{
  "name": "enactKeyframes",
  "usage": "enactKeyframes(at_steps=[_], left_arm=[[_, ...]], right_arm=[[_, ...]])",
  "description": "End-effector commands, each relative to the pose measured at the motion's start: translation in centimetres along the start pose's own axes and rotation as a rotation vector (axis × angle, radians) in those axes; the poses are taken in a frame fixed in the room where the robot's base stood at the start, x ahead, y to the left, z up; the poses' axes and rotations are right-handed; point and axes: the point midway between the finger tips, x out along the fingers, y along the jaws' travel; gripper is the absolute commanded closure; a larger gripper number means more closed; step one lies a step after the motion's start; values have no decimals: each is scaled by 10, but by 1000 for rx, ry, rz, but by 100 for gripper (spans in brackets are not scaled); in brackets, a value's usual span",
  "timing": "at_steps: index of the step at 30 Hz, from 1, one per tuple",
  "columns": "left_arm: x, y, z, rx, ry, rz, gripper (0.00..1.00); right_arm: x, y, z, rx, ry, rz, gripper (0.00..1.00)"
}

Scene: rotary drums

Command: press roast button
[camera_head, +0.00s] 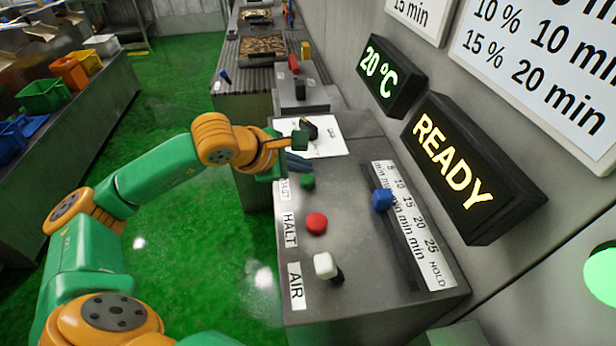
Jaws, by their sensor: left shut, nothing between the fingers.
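The green button (307,181) sits on the grey control panel (350,255), beside a label (284,189) that is partly hidden and ends in "AST". My left gripper (297,163) is shut and empty, just beyond the green button in the picture. I cannot tell whether it touches the panel. A red button (316,223) beside the HALT label (289,230) and a white knob (325,265) beside the AIR label (296,286) are nearer. A blue slider (381,199) stands by the minute scale (413,225). My right gripper is not in view.
A lit READY sign (455,165) and a 20 °C display (382,76) are on the wall at right. A white paper sheet (325,135) lies behind the buttons. Coloured bins (70,70) stand on a bench at left. Green floor (190,245) lies open between.

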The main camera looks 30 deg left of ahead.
Motion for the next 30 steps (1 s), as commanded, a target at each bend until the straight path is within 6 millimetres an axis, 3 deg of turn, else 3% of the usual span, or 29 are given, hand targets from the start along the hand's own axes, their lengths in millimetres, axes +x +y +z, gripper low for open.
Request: enactKeyframes(at_steps=[24,30], left_arm=[[0,0,0,0,0,0,100],[4,-3,-3,0,0,0,100]], right_arm=[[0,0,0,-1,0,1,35],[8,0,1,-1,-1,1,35]])
